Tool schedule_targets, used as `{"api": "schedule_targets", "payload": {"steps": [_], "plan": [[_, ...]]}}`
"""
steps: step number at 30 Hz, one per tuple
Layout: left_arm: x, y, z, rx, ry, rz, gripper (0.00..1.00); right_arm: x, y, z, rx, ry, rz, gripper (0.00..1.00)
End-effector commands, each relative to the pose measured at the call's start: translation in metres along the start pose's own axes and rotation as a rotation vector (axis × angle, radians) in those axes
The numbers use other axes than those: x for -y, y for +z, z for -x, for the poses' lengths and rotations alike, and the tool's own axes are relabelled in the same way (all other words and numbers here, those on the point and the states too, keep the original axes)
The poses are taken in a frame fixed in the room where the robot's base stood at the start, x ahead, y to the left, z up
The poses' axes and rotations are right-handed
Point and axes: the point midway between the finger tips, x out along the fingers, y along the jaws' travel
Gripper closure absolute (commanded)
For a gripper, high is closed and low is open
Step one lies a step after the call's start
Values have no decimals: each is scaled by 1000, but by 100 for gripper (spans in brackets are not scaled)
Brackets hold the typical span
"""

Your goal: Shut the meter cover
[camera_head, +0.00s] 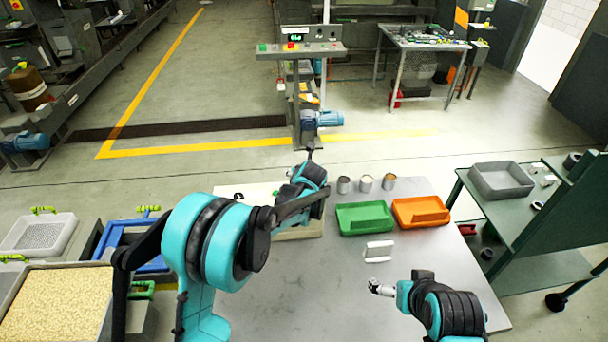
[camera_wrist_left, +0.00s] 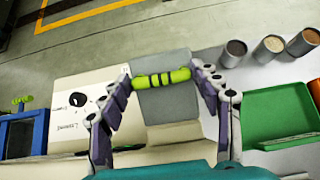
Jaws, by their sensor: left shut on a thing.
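The meter is a pale beige box (camera_head: 306,234) on the grey table, largely hidden behind my left arm in the head view. In the left wrist view its beige top (camera_wrist_left: 72,85) carries a black round mark and lettering. A grey panel, seemingly the cover (camera_wrist_left: 165,108), lies beside that top with a bright green handle (camera_wrist_left: 160,78) across it. I cannot tell the cover's exact angle. My left gripper (camera_wrist_left: 160,77) is shut on the green handle, a finger at each end. My right gripper (camera_head: 379,288) is over the table at right, away from the meter; its jaws are too small to read.
A green tray (camera_head: 364,219), an orange tray (camera_head: 420,212) and several cans (camera_head: 366,184) stand right of the meter. A small white stand (camera_head: 379,250) is in front. A grain bin (camera_head: 55,300) and blue crate (camera_head: 130,240) lie left. The table's front middle is clear.

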Motion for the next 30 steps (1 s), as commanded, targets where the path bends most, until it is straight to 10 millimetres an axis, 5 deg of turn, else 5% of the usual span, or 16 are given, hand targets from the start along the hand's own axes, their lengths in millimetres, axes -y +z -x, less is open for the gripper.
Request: {"api": "schedule_targets", "payload": {"steps": [15,30], "plan": [[0,9,-47,11,-1,-1,89,0,8,-11,0,0,0,0],[-1,2,-64,-129,1,0,100,0,8,-11,0,0,0,0]]}}
